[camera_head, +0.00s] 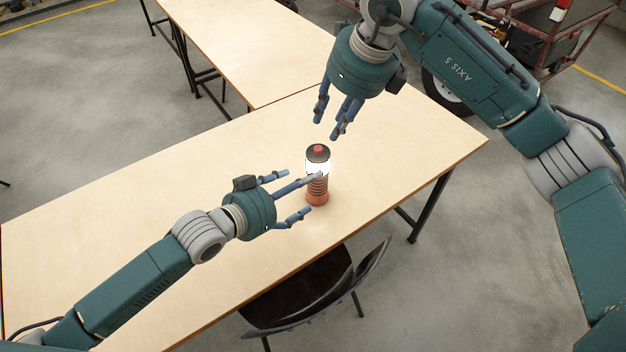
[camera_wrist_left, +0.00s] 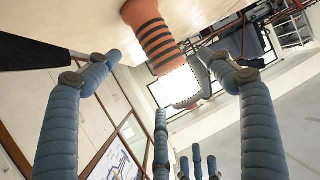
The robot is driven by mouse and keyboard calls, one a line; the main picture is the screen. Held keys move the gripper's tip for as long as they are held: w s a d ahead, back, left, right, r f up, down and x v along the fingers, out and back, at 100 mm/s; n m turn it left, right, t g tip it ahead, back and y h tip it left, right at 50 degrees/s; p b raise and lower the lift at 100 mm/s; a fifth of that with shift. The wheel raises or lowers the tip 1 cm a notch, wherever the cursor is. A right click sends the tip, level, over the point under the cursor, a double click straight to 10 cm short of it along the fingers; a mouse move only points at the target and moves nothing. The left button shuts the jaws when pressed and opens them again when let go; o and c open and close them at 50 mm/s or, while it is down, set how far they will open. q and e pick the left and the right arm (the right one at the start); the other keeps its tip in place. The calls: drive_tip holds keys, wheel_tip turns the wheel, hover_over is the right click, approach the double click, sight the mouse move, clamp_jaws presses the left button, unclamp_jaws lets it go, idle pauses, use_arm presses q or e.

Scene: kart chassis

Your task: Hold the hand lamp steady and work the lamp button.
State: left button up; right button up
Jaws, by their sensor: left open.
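The hand lamp (camera_head: 317,187) stands upright on the wooden table, with an orange ribbed body, a bright white lit band and a dark cap. The red lamp button (camera_head: 318,148) is on top of the cap. My left gripper (camera_head: 300,191) is open beside the lamp, one finger crossing in front of it in the head view. In the left wrist view the lamp (camera_wrist_left: 152,38) appears upside down, between the spread fingers; I cannot tell whether any finger touches it. My right gripper (camera_head: 330,127) is above and behind the button, fingers spread downward, empty and apart from the lamp.
The table top (camera_head: 130,210) is otherwise bare. A second table (camera_head: 235,45) adjoins it at the back. A black chair (camera_head: 300,290) stands at the front edge. A red-framed cart (camera_head: 540,45) with a wheel is at the back right.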

sight(317, 194)
use_arm(q)
drive_tip(key=x, duration=0.8)
drive_tip(key=shift+w+d+f, duration=0.1)
drive_tip(key=shift+w+d, duration=0.1)
drive_tip(key=c, duration=1.4)
drive_tip(key=shift+c, duration=0.9)
use_arm(e)
clamp_jaws()
